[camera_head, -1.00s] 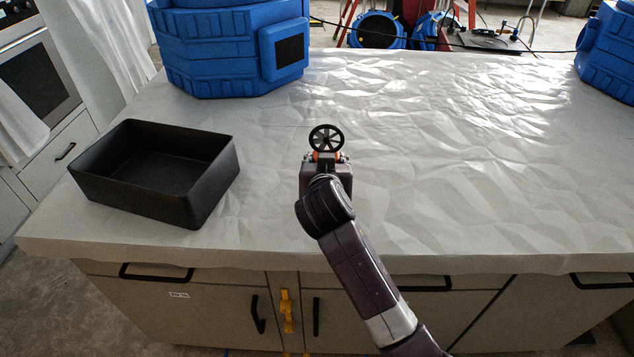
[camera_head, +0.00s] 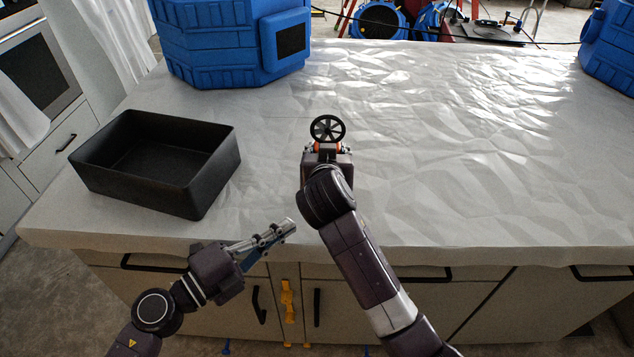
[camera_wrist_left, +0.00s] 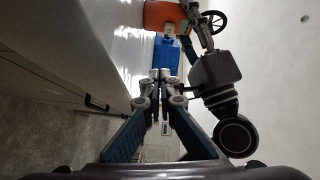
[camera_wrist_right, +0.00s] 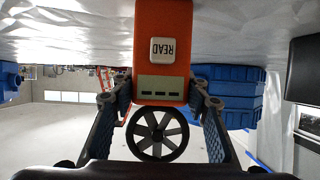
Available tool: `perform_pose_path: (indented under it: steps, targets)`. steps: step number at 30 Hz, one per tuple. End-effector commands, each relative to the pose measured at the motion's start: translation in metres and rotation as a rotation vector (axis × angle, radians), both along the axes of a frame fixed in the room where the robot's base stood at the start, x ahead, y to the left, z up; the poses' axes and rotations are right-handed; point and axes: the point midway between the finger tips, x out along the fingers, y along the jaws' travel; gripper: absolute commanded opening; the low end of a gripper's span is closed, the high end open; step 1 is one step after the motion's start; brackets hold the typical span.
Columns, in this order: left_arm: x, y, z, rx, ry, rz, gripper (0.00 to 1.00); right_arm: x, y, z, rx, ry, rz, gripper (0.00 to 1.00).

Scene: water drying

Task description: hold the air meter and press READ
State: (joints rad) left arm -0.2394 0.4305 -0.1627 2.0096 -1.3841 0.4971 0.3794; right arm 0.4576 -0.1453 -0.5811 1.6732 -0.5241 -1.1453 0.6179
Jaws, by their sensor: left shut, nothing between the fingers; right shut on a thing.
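The air meter (camera_wrist_right: 162,80) is an orange block with a black spoked fan wheel (camera_wrist_right: 157,134), a small grey display strip and a white button marked READ (camera_wrist_right: 163,50). My right gripper (camera_wrist_right: 160,98) is shut on its orange body, one finger on each side. In the head view the right wrist hides most of the meter; its fan wheel (camera_head: 327,129) shows beyond the wrist. My left gripper (camera_head: 285,228) is shut and empty near the table's front edge, left of and nearer than the right wrist. In the left wrist view the meter's orange body (camera_wrist_left: 165,17) is ahead of the closed fingertips (camera_wrist_left: 160,75).
A black open bin (camera_head: 155,165) stands on the left of the white-covered table (camera_head: 450,150). A large blue container (camera_head: 230,45) stands at the back left, another (camera_head: 610,50) at the far right. The table's middle and right are clear.

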Motion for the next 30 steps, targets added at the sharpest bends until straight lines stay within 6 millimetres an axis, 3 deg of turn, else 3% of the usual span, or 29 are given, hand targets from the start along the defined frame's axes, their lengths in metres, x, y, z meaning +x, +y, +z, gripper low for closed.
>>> perform_pose_path:
  steps: [5, 17, 23, 30]
  targets:
    - [0.009, 0.007, 0.012, 0.119, -0.118, 0.013, 0.00, 0.000, 0.000, -0.001, 0.000, 0.001, 0.000, 0.11]
    - [0.012, 0.005, 0.012, 0.121, -0.121, 0.015, 0.00, 0.000, 0.000, -0.001, 0.000, 0.001, 0.000, 0.11]
    - [0.032, -0.014, 0.014, 0.119, -0.123, 0.015, 0.00, 0.000, 0.000, 0.000, 0.000, 0.001, 0.000, 0.11]
    - [0.068, -0.052, 0.014, 0.117, -0.121, 0.015, 0.00, 0.000, 0.000, 0.000, 0.000, 0.000, 0.000, 0.11]
